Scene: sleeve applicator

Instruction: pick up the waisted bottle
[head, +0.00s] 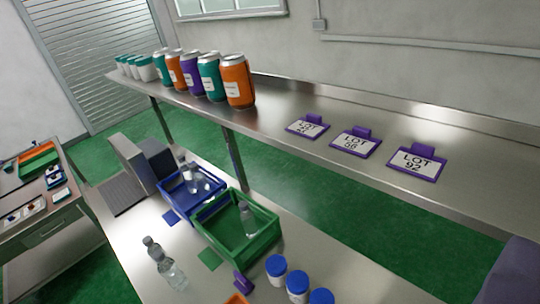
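Two clear bottles with grey caps stand on the steel bench at the lower left. The nearer clear bottle (172,274) seems to narrow in its body; the other bottle (151,248) is just behind it to the left. Another clear bottle (248,220) is in the green crate (262,247), and more clear bottles (198,180) are in the blue crate (168,186). They are small here, so I cannot tell for sure which one is waisted. My gripper is not in view.
Blue-lidded jars (298,284) stand on the bench's near edge. A raised steel shelf (290,155) carries several cans (237,82) and purple lot signs (416,162). A grey machine (140,165) stands at the bench's far end. A purple-grey shape (515,272) fills the lower right corner.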

